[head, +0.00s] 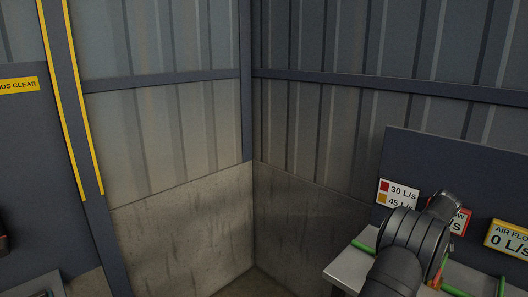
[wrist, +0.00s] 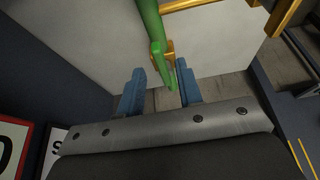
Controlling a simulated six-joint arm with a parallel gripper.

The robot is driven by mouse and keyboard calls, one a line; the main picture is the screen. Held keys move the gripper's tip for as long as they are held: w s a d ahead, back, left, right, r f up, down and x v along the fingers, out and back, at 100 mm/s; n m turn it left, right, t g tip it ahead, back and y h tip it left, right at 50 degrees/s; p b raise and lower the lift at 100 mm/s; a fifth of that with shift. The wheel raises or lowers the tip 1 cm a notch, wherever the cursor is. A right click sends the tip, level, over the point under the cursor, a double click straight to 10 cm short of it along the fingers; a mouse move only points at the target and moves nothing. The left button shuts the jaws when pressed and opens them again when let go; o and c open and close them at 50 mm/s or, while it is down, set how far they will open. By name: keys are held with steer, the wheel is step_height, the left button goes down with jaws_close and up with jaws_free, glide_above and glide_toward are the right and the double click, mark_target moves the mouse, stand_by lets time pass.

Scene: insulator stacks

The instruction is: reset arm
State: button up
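My gripper (wrist: 160,66) shows in the wrist view with its two blue fingers spread apart. Nothing is clamped between them. A green rod (wrist: 150,22) comes down from the top of the wrist view, and its tip ends in front of the gap between the fingers, beside a small yellow bracket (wrist: 163,52). I cannot tell how far beyond the fingers it is. In the head view my dark arm is at the lower right and the gripper itself is hidden.
A grey bench (head: 345,272) with green rods (head: 363,247) stands at the lower right by a dark panel (head: 425,160). The panel carries a 30 and 45 L/s sign (head: 398,193) and an air flow sign (head: 508,240). The wall corner in the middle is clear.

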steer(key=shift+x, duration=1.15)
steer(key=shift+s+a+r+m, duration=0.1)
steer(key=shift+s+r+m, duration=0.1)
steer(key=shift+m, duration=0.2)
steer(key=shift+s+a+m+t, duration=0.15)
steer(key=shift+m+t, duration=0.15)
steer(key=shift+s+a+m+h, duration=0.1)
steer(key=shift+a+m+h, duration=0.1)
steer(key=shift+m+h, duration=0.35)
